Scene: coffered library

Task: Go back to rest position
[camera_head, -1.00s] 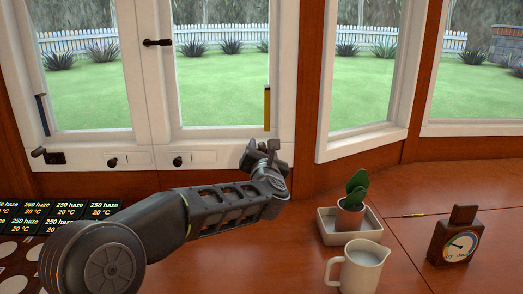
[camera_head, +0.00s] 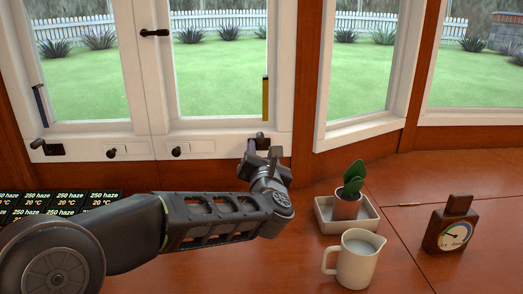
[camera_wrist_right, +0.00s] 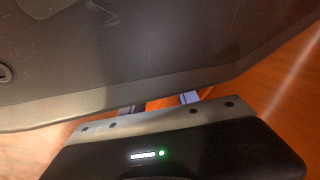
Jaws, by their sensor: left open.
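My left gripper (camera_head: 264,163) is at the end of the dark left arm in the head view. It points up and away, in front of the window sill. Its jaws are open, small and partly seen, with nothing visible between them. My right gripper (camera_wrist_right: 160,103) shows only in the right wrist view, as a dark housing with a green light and two pale finger parts. A large dark grey surface hides most of its fingers, so I cannot tell how its jaws stand.
A white cream jug (camera_head: 357,262), a potted cactus (camera_head: 347,206) in a square white tray (camera_head: 325,222) and a brown dial gauge (camera_head: 450,233) stand on the wooden table (camera_head: 400,275), right of my left arm. Dark label tiles (camera_head: 70,204) lie at left. White-framed windows (camera_head: 220,137) rise behind.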

